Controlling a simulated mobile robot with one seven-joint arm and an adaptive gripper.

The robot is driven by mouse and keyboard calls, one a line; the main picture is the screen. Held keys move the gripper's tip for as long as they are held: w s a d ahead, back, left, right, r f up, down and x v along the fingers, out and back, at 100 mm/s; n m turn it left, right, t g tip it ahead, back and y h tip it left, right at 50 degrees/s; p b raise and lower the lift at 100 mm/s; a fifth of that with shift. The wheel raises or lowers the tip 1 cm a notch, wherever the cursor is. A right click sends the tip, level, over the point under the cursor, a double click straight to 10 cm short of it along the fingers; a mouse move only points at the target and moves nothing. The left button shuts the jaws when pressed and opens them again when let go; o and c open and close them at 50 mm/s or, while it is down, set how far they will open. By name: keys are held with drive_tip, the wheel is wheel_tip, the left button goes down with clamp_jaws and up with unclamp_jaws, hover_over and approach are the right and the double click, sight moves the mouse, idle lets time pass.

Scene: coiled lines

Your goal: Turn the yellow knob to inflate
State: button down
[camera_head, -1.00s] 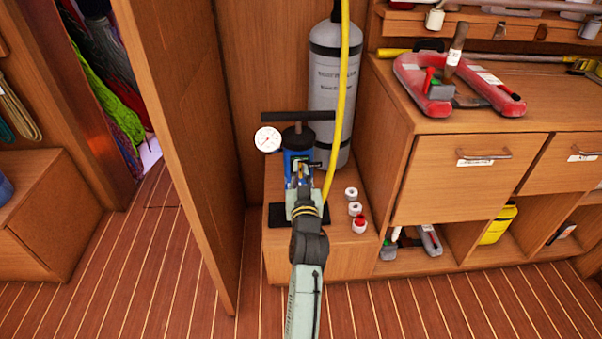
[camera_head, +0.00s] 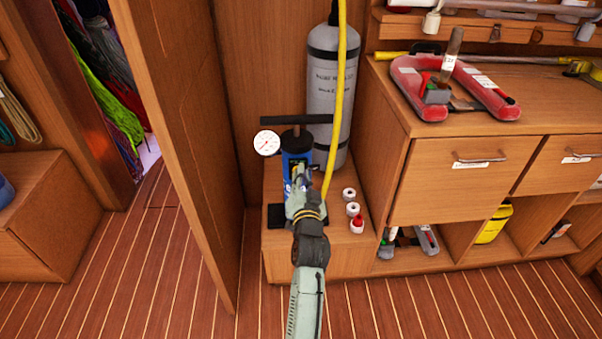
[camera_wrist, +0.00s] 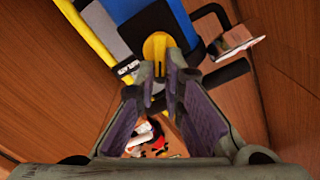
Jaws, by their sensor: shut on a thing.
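The yellow knob (camera_wrist: 157,45) shows between my fingertips in the wrist view. It is on the blue pump (camera_wrist: 190,15), whose upright body also shows in the head view (camera_head: 297,143), with a black T-handle (camera_head: 290,119) and a round white gauge (camera_head: 267,143). My gripper (camera_wrist: 162,78) is shut on the knob, with one finger on each side of it. In the head view my gripper (camera_head: 299,174) is against the front of the pump and hides most of the knob.
A grey cylinder (camera_head: 328,95) stands behind the pump, with a yellow hose (camera_head: 341,85) hanging down at its right. Several small white and red items (camera_head: 353,209) lie on the wooden step (camera_head: 345,262). A wooden panel (camera_head: 185,130) stands at left and drawers (camera_head: 455,180) at right.

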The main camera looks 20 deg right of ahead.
drive_tip(key=shift+s+d+f+m+p, duration=0.1)
drive_tip(key=shift+f+m+p, duration=0.1)
drive_tip(key=shift+m+p, duration=1.3)
drive_tip(key=shift+w+d+f+m+p, duration=0.2)
drive_tip(key=shift+m+p, duration=0.35)
drive_tip(key=shift+m, duration=1.8)
drive_tip(key=shift+s+d+f+m+p, duration=0.1)
drive_tip(key=shift+s+f+m+p, duration=0.15)
drive_tip(key=shift+m+p, duration=1.25)
drive_tip(key=shift+m+b, duration=0.45)
drive_tip(key=shift+m, duration=0.1)
drive_tip(key=c, duration=1.7)
unclamp_jaws()
drive_tip(key=v, duration=0.7)
drive_tip(key=shift+s, duration=0.2)
drive_tip(key=shift+a, duration=0.15)
